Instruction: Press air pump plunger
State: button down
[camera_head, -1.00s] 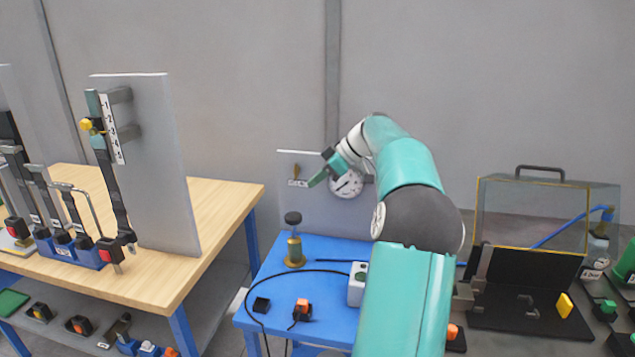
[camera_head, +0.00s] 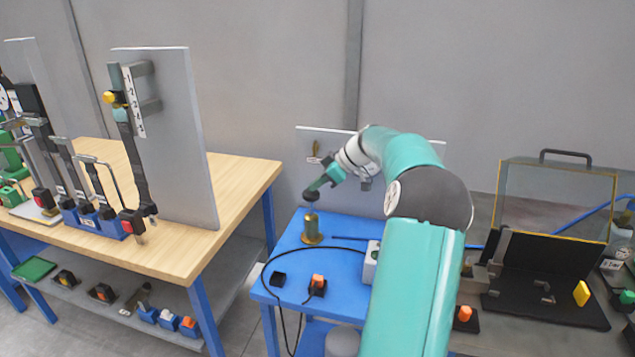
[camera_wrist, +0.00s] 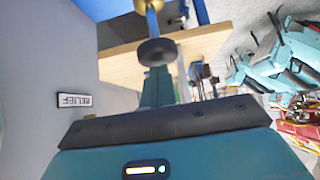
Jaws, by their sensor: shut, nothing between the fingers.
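The air pump (camera_head: 312,231) is a small brass cylinder standing upright on the blue table (camera_head: 340,290). Its plunger has a round black knob (camera_head: 310,196), raised above the cylinder. In the wrist view the knob (camera_wrist: 157,52) is just beyond my fingertips, with the brass pump (camera_wrist: 152,5) behind it. My gripper (camera_head: 315,188) is shut and empty, reaching in from the upper right with its tip at the knob. In the head view the tip overlaps the knob's top; I cannot tell whether they touch. The gripper also shows in the wrist view (camera_wrist: 158,72).
A grey panel (camera_head: 425,150) with a small brass lever (camera_head: 316,150) stands behind the pump; my arm covers its gauge. A RELIEF label (camera_wrist: 75,100) is close left in the wrist view. A black cable (camera_head: 265,270) and small switches lie in front. A wooden bench (camera_head: 240,185) stands left.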

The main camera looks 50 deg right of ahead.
notch_tip(320, 180, down, 6)
jog(key=shift+s+r, duration=0.1)
dwell(0.4)
jog(key=shift+a, duration=0.1)
